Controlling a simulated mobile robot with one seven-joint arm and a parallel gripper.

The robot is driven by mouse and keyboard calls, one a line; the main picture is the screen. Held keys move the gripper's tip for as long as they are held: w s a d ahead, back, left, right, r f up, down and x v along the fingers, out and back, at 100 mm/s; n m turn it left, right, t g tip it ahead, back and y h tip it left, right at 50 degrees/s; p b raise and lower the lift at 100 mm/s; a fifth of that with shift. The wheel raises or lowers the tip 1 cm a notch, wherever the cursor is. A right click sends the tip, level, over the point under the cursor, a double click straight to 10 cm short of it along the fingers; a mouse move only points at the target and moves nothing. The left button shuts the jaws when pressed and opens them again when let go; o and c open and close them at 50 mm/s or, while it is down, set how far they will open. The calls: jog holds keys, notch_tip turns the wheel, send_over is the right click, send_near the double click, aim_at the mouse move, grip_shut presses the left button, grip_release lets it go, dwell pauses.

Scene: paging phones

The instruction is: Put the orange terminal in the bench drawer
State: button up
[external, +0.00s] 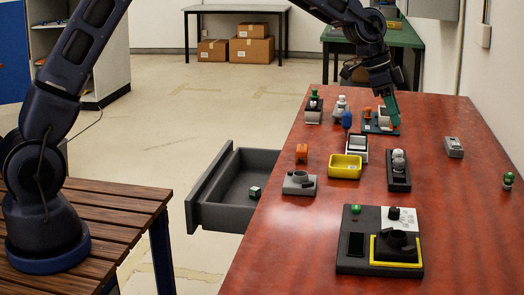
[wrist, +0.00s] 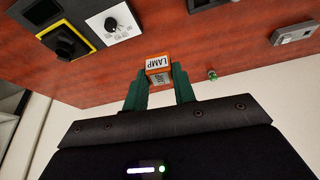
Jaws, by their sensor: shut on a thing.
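My gripper (wrist: 160,92), with green fingers, is shut on a small orange block with a white label reading LAMP, the orange terminal (wrist: 157,62). In the external view my gripper (external: 391,112) is low over the far part of the red bench, beside a teal-based device (external: 376,128); the held terminal is hard to make out there. The bench drawer (external: 208,214) is dark grey and stands pulled open on the bench's left side. A small pale and green cube (external: 255,192) lies in it.
A yellow tray (external: 344,167) and a black device (external: 398,178) are mid-bench. A large black panel (external: 355,262) is nearest. A green knob (external: 508,180) stands at right.

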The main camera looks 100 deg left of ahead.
jog(key=s+a+f+n, duration=0.1)
jog(key=s+a+f, duration=0.2)
jog(key=s+a, duration=0.55)
jog(key=n+y, duration=0.2)
jog(key=n, duration=0.3)
send_over(259, 182)
jog(key=s+d, duration=0.1)
jog(key=s, duration=0.1)
notch_tip(259, 182, down, 10)
jog(key=f, duration=1.9)
jog(key=shift+w+f, duration=0.2)
jog(key=shift+f, duration=0.05)
jog(key=shift+f, duration=0.1)
jog(key=o, duration=0.9)
jog(key=shift+o, duration=0.2)
